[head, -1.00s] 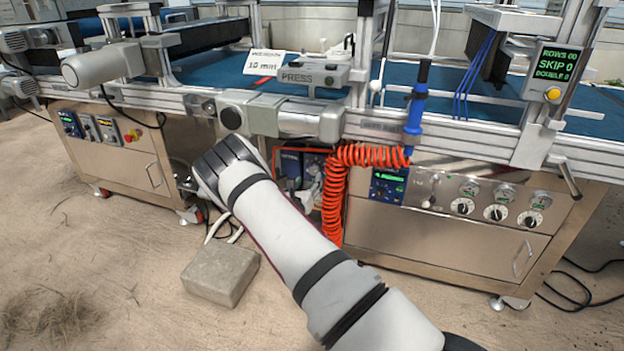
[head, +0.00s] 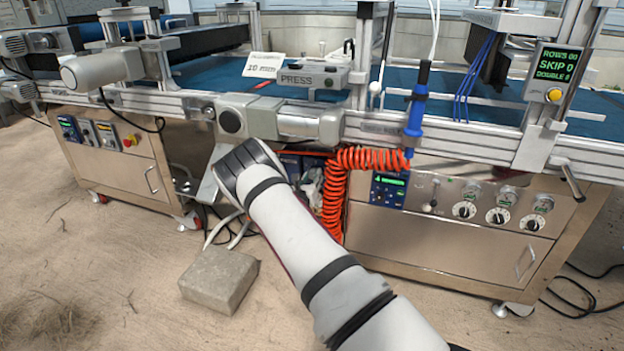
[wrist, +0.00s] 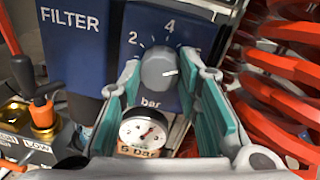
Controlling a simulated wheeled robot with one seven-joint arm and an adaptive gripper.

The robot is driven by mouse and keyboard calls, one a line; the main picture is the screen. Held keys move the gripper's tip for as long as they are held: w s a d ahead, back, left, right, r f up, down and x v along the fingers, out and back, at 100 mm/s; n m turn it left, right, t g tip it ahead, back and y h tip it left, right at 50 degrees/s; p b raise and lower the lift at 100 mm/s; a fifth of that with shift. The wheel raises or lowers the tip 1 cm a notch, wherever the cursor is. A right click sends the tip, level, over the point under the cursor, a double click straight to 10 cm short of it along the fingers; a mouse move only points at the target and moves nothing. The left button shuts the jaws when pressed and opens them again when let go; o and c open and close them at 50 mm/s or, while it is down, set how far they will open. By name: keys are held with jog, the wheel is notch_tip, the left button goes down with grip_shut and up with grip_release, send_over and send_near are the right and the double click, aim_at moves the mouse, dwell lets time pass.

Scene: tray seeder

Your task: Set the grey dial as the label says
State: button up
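The grey dial (wrist: 158,72) sits on a blue panel with a white scale showing 2 and 4 and the word bar. Its white mark points right, on the side beyond 4; the numbers there are partly hidden. Below it, a round gauge (wrist: 143,132) carries a tan label (wrist: 138,152) reading 5 bar. My gripper (wrist: 159,73) is open, its teal-padded fingers on either side of the dial. I cannot tell whether they touch it. In the head view my own arm hides the gripper and the dial.
Orange coiled hose (wrist: 275,85) runs close to my right finger. A blue FILTER housing (wrist: 75,45) and an orange-and-black lever (wrist: 42,110) stand to the left. In the head view, a stone block (head: 220,279) lies on the floor below my arm.

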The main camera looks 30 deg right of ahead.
jog(key=shift+n+p, duration=0.3)
jog(key=shift+r+n+p, duration=0.1)
jog(key=shift+n+p, duration=0.55)
jog(key=shift+n, duration=0.25)
jog(key=shift+n+p, duration=0.8)
jog(key=shift+n, duration=0.8)
jog(key=o, duration=1.1)
jog(key=shift+o, duration=0.2)
jog(key=shift+a, duration=0.1)
jog(key=v, duration=1.1)
jog(key=shift+s+a, duration=0.3)
